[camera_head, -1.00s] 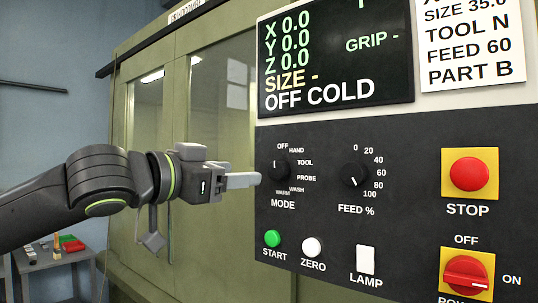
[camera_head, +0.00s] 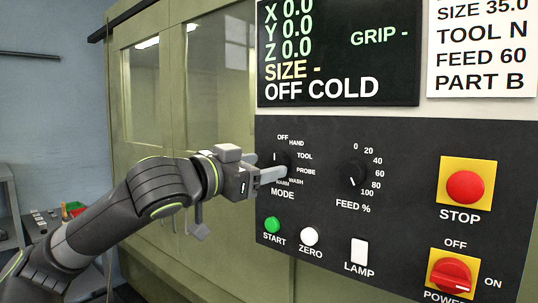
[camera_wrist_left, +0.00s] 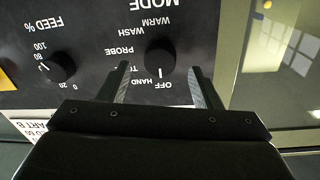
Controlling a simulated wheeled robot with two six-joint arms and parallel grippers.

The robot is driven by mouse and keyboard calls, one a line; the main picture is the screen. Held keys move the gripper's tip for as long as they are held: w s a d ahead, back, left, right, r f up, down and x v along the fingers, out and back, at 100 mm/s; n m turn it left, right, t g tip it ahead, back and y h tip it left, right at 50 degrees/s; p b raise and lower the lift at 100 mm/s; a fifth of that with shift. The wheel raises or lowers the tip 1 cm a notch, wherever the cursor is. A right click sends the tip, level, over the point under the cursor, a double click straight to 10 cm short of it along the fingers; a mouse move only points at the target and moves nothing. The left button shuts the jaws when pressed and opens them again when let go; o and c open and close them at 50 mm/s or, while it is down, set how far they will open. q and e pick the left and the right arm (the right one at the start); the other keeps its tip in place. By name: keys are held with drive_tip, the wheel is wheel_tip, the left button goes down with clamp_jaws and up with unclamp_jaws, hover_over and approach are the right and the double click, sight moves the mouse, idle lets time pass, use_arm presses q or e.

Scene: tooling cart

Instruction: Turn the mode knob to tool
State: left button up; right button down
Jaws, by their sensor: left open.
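The mode knob (camera_head: 279,160) is a black dial on the dark control panel, ringed by the labels OFF, HAND, TOOL, PROBE, WASH and WARM. In the left wrist view the knob (camera_wrist_left: 160,57) appears upside down, and its white mark points to OFF. My left gripper (camera_head: 274,167) is open at the knob and partly covers it in the head view. In the left wrist view its two fingers (camera_wrist_left: 160,67) lie on either side of the knob, with a gap to each side. Whether the tips reach its depth I cannot tell. My right gripper is not in view.
The FEED % knob (camera_head: 352,174) is to the right. The green START button (camera_head: 272,225), white ZERO button (camera_head: 309,236) and LAMP switch (camera_head: 359,251) sit below. The red STOP button (camera_head: 465,187) and red power switch (camera_head: 452,275) are farther right. The screen (camera_head: 335,55) reads OFF COLD.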

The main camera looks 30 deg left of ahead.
sight(278, 162)
use_arm(q)
drive_tip(key=shift+w+d+p, duration=0.2)
drive_tip(key=shift+w+p, duration=0.45)
drive_tip(key=shift+w, duration=0.75)
drive_tip(key=shift+c, duration=0.2)
drive_tip(key=c, duration=0.9)
